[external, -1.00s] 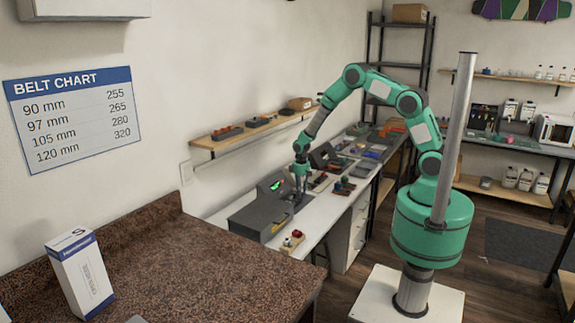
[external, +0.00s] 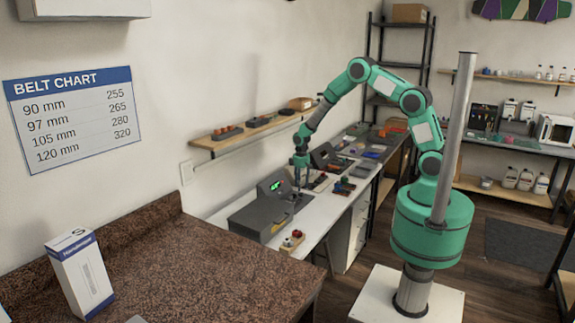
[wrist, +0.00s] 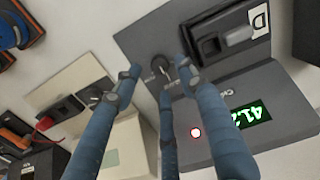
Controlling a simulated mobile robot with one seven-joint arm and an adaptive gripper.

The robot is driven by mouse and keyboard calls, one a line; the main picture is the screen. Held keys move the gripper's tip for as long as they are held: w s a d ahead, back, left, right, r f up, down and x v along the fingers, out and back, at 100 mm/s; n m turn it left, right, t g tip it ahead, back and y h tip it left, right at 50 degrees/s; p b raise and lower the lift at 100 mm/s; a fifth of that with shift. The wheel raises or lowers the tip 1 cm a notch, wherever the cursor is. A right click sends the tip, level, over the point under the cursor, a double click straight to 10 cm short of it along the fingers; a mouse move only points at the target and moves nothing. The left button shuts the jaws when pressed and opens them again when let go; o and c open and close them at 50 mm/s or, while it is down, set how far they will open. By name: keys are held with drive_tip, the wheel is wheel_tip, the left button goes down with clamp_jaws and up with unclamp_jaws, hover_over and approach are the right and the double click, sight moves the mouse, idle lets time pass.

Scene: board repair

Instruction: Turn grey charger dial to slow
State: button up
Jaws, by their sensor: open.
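The grey charger (external: 262,214) stands on the white bench, with a sloped panel and a lit green display (wrist: 250,115). In the wrist view its dark round dial (wrist: 161,66) lies between my fingertips, partly covered by them. I cannot read its setting. My gripper (wrist: 162,78) is open, with its three blue fingers spread around the dial. I cannot tell whether any finger touches it. In the external view my gripper (external: 299,184) points down over the charger's right side.
A dark lever-like part (wrist: 222,38) lies close to the fingers. A small block with red knobs (external: 292,241) stands in front of the charger.

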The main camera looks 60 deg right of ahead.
wheel_tip(320, 180, up, 8)
drive_tip(key=shift+f, duration=0.2)
idle(0.6)
drive_tip(key=s+a+r+t, duration=0.1)
drive_tip(key=s+r, duration=0.4)
drive_tip(key=r, duration=0.5)
drive_tip(key=s+a+r+m+t, duration=0.1)
drive_tip(key=s+a+r, duration=0.1)
drive_tip(key=s+r, duration=0.5)
drive_tip(key=s+a+r+t, duration=0.1)
drive_tip(key=s+r, duration=0.3)
drive_tip(key=r, duration=0.8)
drive_tip(key=s+a+r+m+t, duration=0.1)
drive_tip(key=s+r, duration=0.3)
drive_tip(key=s, duration=0.8)
drive_tip(key=s+a+r+m+t, duration=0.1)
drive_tip(key=s+r, duration=0.3)
drive_tip(key=s, duration=0.8)
drive_tip(key=shift+s+a+r+t, duration=0.25)
drive_tip(key=shift+s+r+t, duration=0.05)
drive_tip(key=shift+s+r, duration=0.1)
